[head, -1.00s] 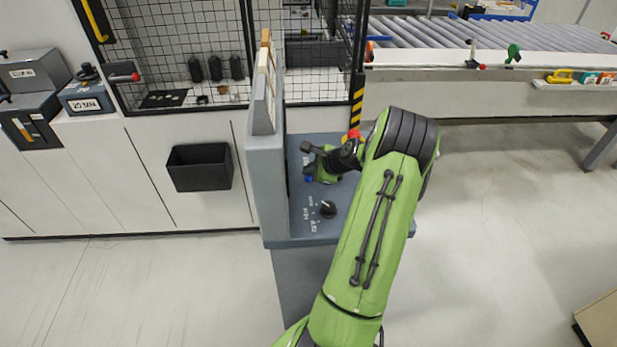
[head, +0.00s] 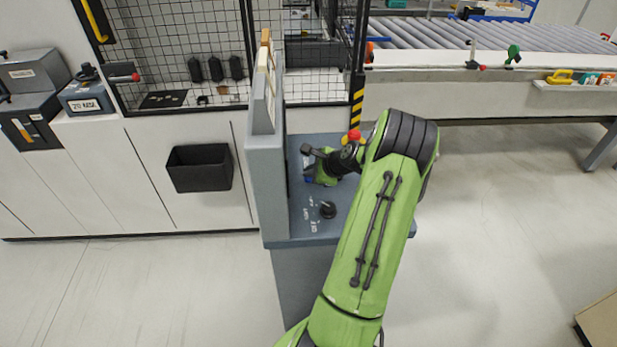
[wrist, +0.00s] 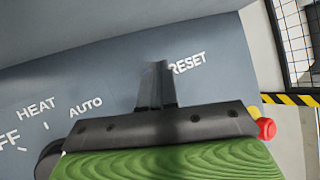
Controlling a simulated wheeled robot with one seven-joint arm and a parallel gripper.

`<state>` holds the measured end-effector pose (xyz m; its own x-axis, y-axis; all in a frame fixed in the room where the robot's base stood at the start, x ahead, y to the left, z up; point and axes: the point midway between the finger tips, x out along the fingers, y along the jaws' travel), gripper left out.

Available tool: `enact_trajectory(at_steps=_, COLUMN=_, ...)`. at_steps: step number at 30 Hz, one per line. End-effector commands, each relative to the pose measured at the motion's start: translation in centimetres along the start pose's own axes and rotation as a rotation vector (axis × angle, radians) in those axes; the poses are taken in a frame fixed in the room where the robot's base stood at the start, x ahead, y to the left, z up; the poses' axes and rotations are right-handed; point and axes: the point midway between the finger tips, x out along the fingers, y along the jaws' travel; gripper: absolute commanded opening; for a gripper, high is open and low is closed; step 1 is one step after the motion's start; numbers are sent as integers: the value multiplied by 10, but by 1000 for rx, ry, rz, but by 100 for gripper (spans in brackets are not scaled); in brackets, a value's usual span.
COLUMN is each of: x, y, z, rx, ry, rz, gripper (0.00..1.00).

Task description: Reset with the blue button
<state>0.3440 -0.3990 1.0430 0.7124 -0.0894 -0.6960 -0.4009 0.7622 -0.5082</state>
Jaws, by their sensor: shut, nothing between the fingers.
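The blue button (head: 308,180) shows as a small blue patch on the grey control panel (head: 300,220) in the head view, partly covered by my gripper. My gripper (head: 309,174) points down at the panel right by the button. In the wrist view, my gripper (wrist: 157,70) is shut and empty, its fingertips beside the printed word RESET (wrist: 187,63). The button is not visible there, hidden behind the fingers. I cannot tell whether the fingertips touch it.
A black rotary knob (head: 327,210) sits on the panel nearer to me, by the HEAT and AUTO lettering. A red-topped button (head: 354,135) stands at the panel's back. A grey upright wall (head: 265,185) borders the panel's left. Wire mesh (head: 190,40) is behind.

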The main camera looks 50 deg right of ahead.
Motion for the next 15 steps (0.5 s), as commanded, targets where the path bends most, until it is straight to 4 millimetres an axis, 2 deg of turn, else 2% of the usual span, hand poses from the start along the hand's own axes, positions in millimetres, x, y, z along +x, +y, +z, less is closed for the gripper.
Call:
enact_trajectory(at_steps=10, x=0, y=1, z=-1, rx=1, ry=1, rz=2, gripper=0)
enact_trajectory(at_steps=15, x=-6, y=-4, z=4, rx=1, ry=1, rz=2, gripper=0)
